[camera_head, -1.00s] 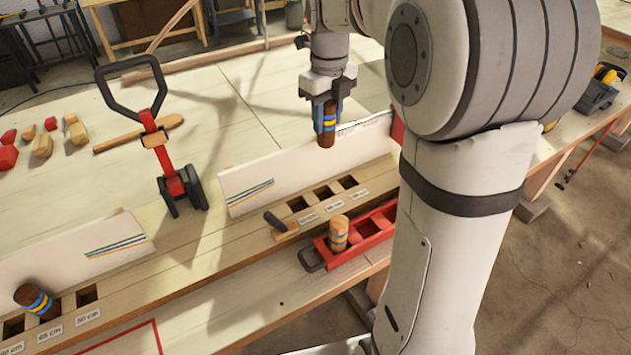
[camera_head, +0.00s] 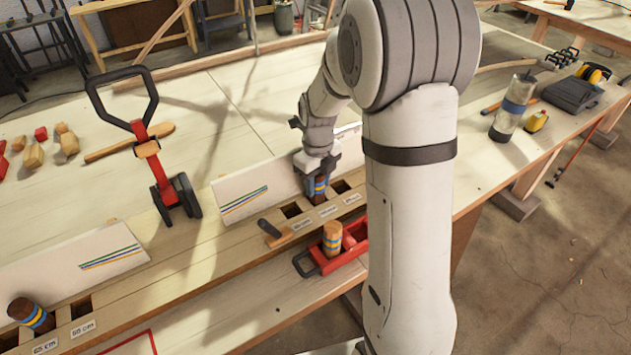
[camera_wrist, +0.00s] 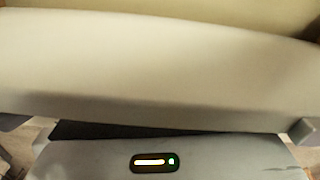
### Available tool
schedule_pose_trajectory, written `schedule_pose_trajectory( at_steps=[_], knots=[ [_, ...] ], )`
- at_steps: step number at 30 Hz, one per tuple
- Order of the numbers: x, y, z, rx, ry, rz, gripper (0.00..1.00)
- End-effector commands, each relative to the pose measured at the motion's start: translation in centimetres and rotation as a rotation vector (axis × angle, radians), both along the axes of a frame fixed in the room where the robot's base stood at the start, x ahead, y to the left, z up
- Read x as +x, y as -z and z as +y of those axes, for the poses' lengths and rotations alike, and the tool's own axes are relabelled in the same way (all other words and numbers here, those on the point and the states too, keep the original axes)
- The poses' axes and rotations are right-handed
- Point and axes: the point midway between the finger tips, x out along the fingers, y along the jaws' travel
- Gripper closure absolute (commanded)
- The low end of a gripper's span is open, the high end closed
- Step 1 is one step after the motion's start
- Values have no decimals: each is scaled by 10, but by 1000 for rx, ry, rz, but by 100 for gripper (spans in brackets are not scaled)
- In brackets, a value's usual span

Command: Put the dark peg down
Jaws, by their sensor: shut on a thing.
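My gripper (camera_head: 317,172) is shut on the dark peg (camera_head: 318,187), a brown cylinder with blue and yellow bands. It holds the peg upright at the middle hole of a group of square holes in the wooden rail (camera_head: 262,226), in front of a white board. The peg's lower end is at or in that hole; how deep it sits I cannot tell. The labels are on the rail's front side. The wrist view shows a blurred pale surface and my gripper body with a small light; the peg does not show there.
Empty holes flank the peg, left (camera_head: 291,210) and right (camera_head: 341,186). A red tray (camera_head: 322,262) with a light banded peg (camera_head: 333,234) stands in front. The white board (camera_head: 245,190) is close behind. Another dark peg (camera_head: 28,312) leans in the left rail. A red-and-black tool (camera_head: 150,150) stands left.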

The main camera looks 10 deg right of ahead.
Motion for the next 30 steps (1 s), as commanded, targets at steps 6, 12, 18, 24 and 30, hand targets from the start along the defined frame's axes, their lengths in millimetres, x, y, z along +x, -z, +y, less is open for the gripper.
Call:
schedule_pose_trajectory(
  at_steps=[6,12,18,24,30],
  knots=[
    [0,3,0,0,-1,0,92],
    [0,7,1,0,-1,0,92],
    [0,9,1,0,-1,0,58],
    [0,9,1,0,-2,0,43],
    [0,9,1,0,-2,0,43]
  ],
)
